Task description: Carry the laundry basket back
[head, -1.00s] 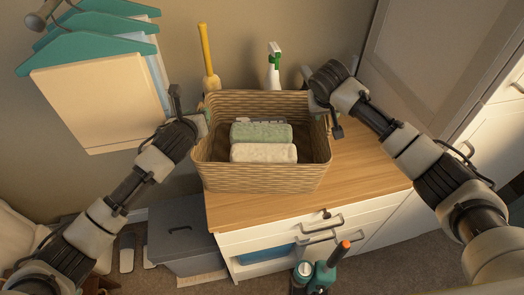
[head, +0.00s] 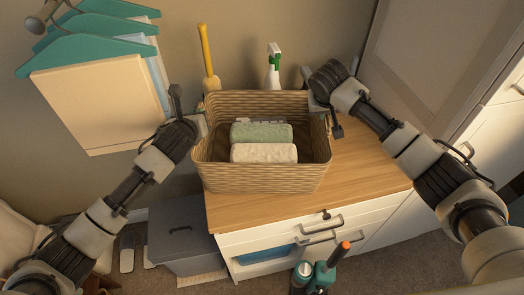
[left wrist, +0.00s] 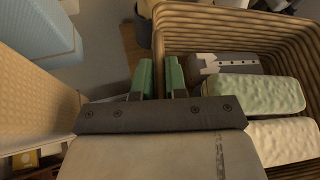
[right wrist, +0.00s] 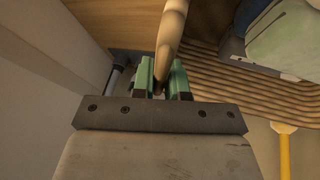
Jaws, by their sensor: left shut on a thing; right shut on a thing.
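The woven tan laundry basket (head: 262,180) is upright over the left part of the wooden countertop (head: 365,180). I cannot tell whether its base touches the wood. A folded green towel (head: 261,132) and a cream towel (head: 264,153) lie inside. My left gripper (head: 203,124) is shut on the basket's left rim; its green fingers show in the left wrist view (left wrist: 160,78). My right gripper (head: 318,106) is shut on the right rim, which passes between its fingers in the right wrist view (right wrist: 162,80). The basket's underside is hidden.
Behind the basket stand a yellow-handled tool (head: 207,60) and a white and green spray bottle (head: 274,65). Clothes on teal hangers (head: 95,50) hang at left. A grey lidded box (head: 180,235) and green bottles (head: 322,275) are below. The countertop right of the basket is clear.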

